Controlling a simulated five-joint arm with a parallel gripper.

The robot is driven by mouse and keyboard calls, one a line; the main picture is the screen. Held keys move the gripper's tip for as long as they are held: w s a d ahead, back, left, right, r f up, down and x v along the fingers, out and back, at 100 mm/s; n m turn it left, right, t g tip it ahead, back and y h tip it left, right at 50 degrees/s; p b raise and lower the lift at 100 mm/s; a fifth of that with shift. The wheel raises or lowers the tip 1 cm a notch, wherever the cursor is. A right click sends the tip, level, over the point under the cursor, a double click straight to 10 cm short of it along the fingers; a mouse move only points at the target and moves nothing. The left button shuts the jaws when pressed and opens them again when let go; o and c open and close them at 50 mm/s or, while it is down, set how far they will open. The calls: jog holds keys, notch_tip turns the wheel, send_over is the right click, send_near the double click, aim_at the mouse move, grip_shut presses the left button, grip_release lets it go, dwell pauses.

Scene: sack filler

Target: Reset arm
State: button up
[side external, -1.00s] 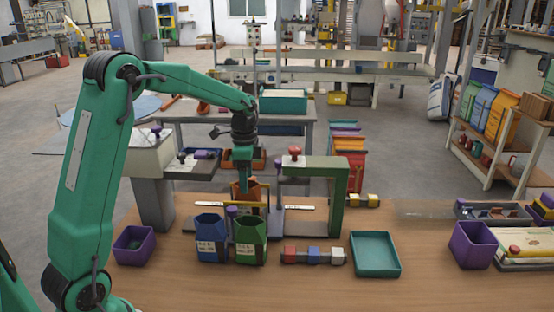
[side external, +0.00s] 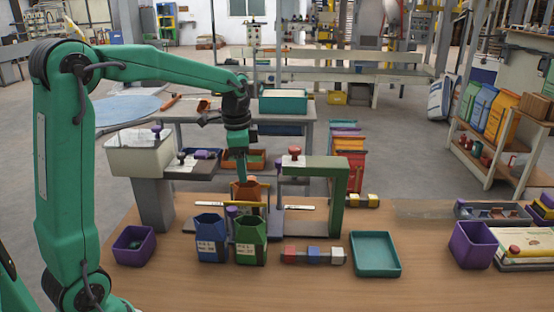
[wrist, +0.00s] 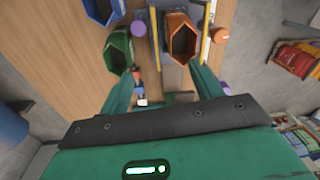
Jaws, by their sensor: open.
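My gripper (side external: 241,168) is open and points down above the orange sack (side external: 246,195). In the wrist view, my gripper (wrist: 160,72) has its fingers spread with nothing between the tips, and the open mouth of the orange sack (wrist: 180,40) shows beyond them. The orange sack stands upright at the filler station, by the green press frame (side external: 340,195). The blue sack (side external: 211,246) and the green sack (side external: 250,247) stand upright and open in front of it. In the side view, the fingertips partly overlap the orange sack's top.
A purple bin (side external: 135,245) is at left. A row of small coloured blocks (side external: 313,256), a teal tray (side external: 375,260) and another purple bin (side external: 474,246) are at right. A white-topped hopper (side external: 140,158) stands beside my arm.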

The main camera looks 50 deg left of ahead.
jog(key=s+d+r+n+t, duration=0.1)
jog(key=s+d+n, duration=0.1)
jog(key=s, duration=0.4)
jog(key=s+d+n+t, duration=0.2)
jog(key=s+d+n, duration=0.1)
jog(key=s+d, duration=0.2)
jog(key=s+d+r+n+t, duration=0.1)
jog(key=s+d+n, duration=0.1)
jog(key=s, duration=0.6)
jog(key=shift+s+d+r+t, duration=0.25)
jog(key=shift+d+r+t, duration=0.05)
jog(key=shift+d, duration=0.55)
